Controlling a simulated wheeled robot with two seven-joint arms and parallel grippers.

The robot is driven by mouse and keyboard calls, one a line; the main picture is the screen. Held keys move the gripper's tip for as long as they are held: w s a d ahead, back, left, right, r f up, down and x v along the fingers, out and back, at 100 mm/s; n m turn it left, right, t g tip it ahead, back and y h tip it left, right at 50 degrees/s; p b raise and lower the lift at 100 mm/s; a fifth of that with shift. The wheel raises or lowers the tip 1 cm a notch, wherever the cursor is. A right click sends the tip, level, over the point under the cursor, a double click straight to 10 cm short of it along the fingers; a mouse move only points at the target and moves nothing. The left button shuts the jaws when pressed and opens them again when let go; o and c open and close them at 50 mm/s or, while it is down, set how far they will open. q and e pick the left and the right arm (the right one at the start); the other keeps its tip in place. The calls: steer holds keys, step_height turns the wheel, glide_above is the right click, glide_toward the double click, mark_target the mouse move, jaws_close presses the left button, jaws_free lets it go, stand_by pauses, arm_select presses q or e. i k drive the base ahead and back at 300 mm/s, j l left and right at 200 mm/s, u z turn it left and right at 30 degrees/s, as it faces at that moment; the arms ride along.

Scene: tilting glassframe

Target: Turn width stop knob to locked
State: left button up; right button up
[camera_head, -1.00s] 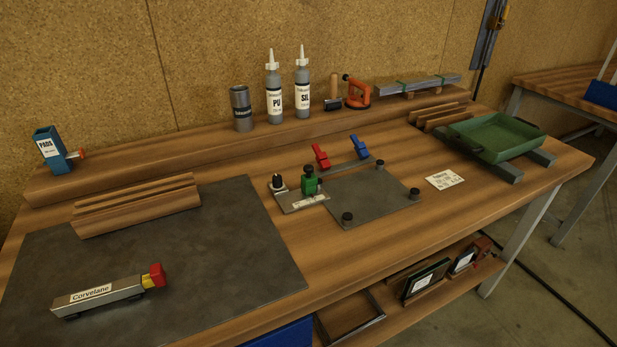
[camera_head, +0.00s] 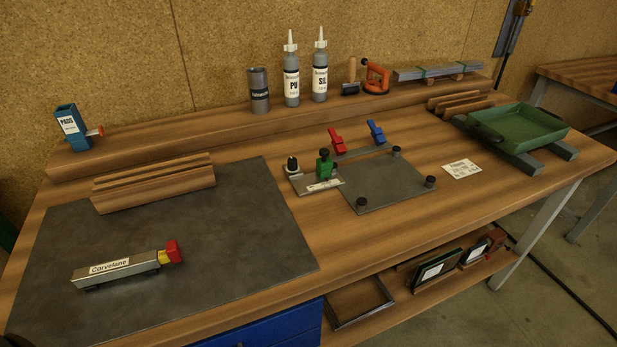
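A grey fixture plate (camera_head: 391,183) lies on the workbench right of centre, with black round posts at its corners. At its left end is a small base with a label (camera_head: 325,185). A black knob on a pale base (camera_head: 292,165) stands at the far left of it, and a green clamp-like block with a black top knob (camera_head: 325,164) stands beside it. A red lever (camera_head: 337,139) and a blue lever (camera_head: 376,132) rise at the plate's back edge. I cannot tell which knob is the width stop knob, nor its setting.
A dark mat (camera_head: 180,250) with a Corvelane-labelled tool (camera_head: 115,268) covers the bench's left. Wooden strips (camera_head: 155,184) lie behind it. Bottles (camera_head: 291,80) and a can (camera_head: 258,92) stand on the back ledge. A green tray (camera_head: 517,128) and a card (camera_head: 462,169) are at right.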

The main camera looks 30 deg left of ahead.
mark_target(292, 161)
steer(key=i+l+u, duration=0.15)
steer(key=u, duration=0.25)
steer(key=i+l+u, duration=0.15)
steer(key=u, duration=0.3)
steer(key=l+u, duration=0.25)
steer(key=u, duration=0.15)
steer(key=i+l+u, duration=0.1)
steer(key=l+u, duration=0.45)
steer(key=u, duration=0.3)
steer(key=l+u, duration=0.4)
steer(key=i+j, duration=0.05)
steer(key=j, duration=0.05)
